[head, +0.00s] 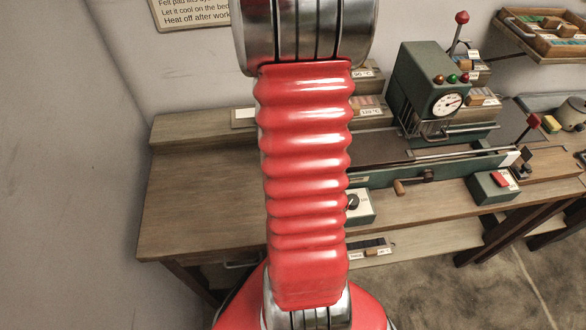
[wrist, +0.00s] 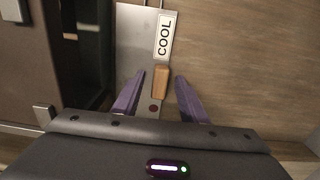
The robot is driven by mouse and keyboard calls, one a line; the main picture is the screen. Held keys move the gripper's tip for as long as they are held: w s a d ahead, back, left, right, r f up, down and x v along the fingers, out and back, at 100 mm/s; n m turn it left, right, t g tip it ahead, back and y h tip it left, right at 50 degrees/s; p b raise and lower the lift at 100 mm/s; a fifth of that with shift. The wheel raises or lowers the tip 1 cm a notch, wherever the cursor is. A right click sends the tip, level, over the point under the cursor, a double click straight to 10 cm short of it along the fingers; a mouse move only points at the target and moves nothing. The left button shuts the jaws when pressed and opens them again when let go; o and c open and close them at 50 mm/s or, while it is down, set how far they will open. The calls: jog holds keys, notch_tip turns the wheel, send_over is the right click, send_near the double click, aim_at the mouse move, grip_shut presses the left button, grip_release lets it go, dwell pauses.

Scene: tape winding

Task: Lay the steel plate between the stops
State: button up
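In the wrist view my gripper (wrist: 160,76) has two purple fingers, spread open. A small wooden block (wrist: 160,84) lies between them, with visible gaps on both sides. A grey metal plate (wrist: 132,45) runs beneath the block and up the picture. A white label reading COOL (wrist: 165,36) sits by its right edge. I cannot tell whether this is the steel plate of the task, or whether the block is fixed to it. In the head view my red arm fills the middle and my gripper does not show. I cannot make out the stops.
A wooden bench (head: 190,205) runs along the wall, its left end clear. A green machine with a dial (head: 430,85) stands at the back right. A green box with a red button (head: 493,187) is at the front right. A dark slot (wrist: 85,50) lies left of the metal plate.

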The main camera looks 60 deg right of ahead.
dwell(0.5)
grip_shut()
dwell(0.4)
